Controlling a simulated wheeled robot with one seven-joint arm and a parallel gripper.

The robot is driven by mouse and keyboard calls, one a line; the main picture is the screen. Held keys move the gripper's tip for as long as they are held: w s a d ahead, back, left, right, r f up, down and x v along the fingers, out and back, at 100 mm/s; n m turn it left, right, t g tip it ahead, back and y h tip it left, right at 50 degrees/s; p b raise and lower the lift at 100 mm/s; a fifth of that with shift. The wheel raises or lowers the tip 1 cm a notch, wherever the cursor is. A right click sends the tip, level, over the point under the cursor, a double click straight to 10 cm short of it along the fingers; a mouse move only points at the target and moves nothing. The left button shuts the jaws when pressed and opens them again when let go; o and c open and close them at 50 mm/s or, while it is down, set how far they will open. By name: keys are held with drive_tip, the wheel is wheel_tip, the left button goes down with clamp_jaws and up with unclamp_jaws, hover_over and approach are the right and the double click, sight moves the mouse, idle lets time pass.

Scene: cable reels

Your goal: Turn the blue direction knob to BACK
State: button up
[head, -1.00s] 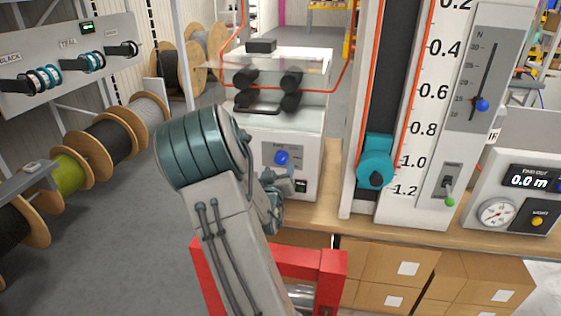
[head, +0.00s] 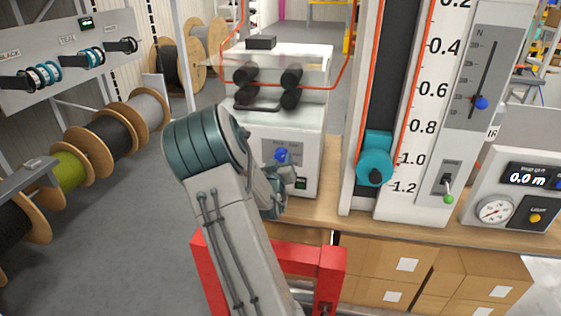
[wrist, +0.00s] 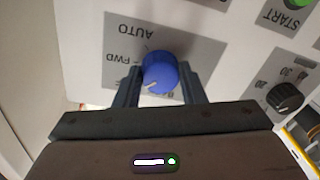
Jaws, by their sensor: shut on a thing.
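The blue direction knob (wrist: 160,72) is on a grey plate (wrist: 112,88) on the white machine's front. My gripper (wrist: 163,78) is shut on it, with one dark finger on each side. In the wrist view the plate's labels AUTO and FWD read upside down; a third label is mostly hidden behind the knob and a finger. A white mark on the knob shows at its lower left, away from AUTO. In the head view the knob (head: 281,154) shows just above my wrist, and my fingers are hard to make out.
A green START button (wrist: 300,3) and a black dial (wrist: 285,97) are near the knob. Rollers under a clear cover (head: 268,85) top the machine. A teal slider (head: 375,160) on a tall scale stands right. A red frame (head: 325,262) is below my arm.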

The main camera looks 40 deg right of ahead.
drive_tip(key=n+b, duration=0.2)
drive_tip(key=n, duration=0.1)
drive_tip(key=shift+n, duration=0.3)
drive_tip(key=n, duration=0.5)
drive_tip(key=shift+r, duration=0.1)
idle(0.5)
drive_tip(key=o, duration=1)
drive_tip(key=v, duration=1.3)
drive_tip(key=shift+s+a+r+b, duration=0.2)
drive_tip(key=shift+s+a+b, duration=0.05)
drive_tip(key=shift+a+b, duration=0.1)
